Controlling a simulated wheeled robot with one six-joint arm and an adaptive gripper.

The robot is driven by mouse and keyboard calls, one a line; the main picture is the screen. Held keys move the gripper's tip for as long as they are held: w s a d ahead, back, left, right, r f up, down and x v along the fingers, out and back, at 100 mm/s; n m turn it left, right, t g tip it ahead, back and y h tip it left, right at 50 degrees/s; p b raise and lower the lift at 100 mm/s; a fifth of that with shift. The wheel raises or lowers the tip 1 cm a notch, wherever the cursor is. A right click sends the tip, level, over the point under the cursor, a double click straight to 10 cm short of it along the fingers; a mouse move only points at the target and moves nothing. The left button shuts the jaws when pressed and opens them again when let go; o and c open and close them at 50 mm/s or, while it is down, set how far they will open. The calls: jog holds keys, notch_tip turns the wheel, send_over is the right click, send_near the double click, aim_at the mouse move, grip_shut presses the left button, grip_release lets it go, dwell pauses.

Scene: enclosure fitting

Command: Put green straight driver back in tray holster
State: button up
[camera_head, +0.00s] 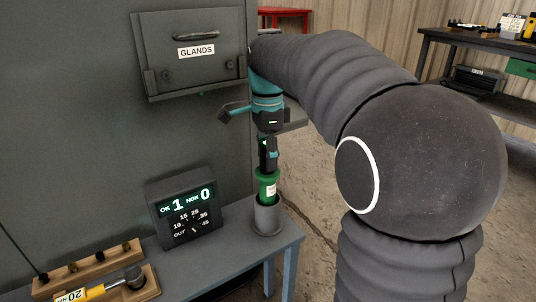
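The green straight driver (267,187) stands upright at the right end of the bench. Its lower end is inside a grey cylindrical holster (269,217), so its tip is hidden. The green body with a small white label shows above the holster rim. My gripper (268,155) points down from above and is at the driver's upper end, in line with it. The fingers are dark and small here, and I cannot tell whether they are closed on the driver or just around it.
A counter display (184,209) reading OK 1, NOK 0 stands left of the holster. A yellow-handled tool (97,291) lies in a wooden rack (149,283) at the lower left. A GLANDS bin (192,68) hangs on the grey cabinet close to my arm. A shelf (478,42) stands far right.

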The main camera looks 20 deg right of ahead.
jog(key=shift+f, duration=0.1)
notch_tip(320, 180, up, 12)
jog(key=shift+f, duration=0.1)
jog(key=shift+s+n, duration=0.4)
jog(key=shift+s, duration=0.05)
jog(key=s+f+n+t+p, duration=0.1)
jog(key=s+f+n+t, duration=0.1)
jog(key=s+f+n, duration=0.6)
jog(key=s+f+n+t+p, duration=0.1)
jog(key=s+f+n+t, duration=0.2)
jog(key=s+f+n, duration=0.5)
jog(key=shift+s+f+n+t, duration=0.3)
jog(key=shift+s+f, duration=0.15)
jog(key=shift+s, duration=2.55)
jog(key=shift+d, duration=0.1)
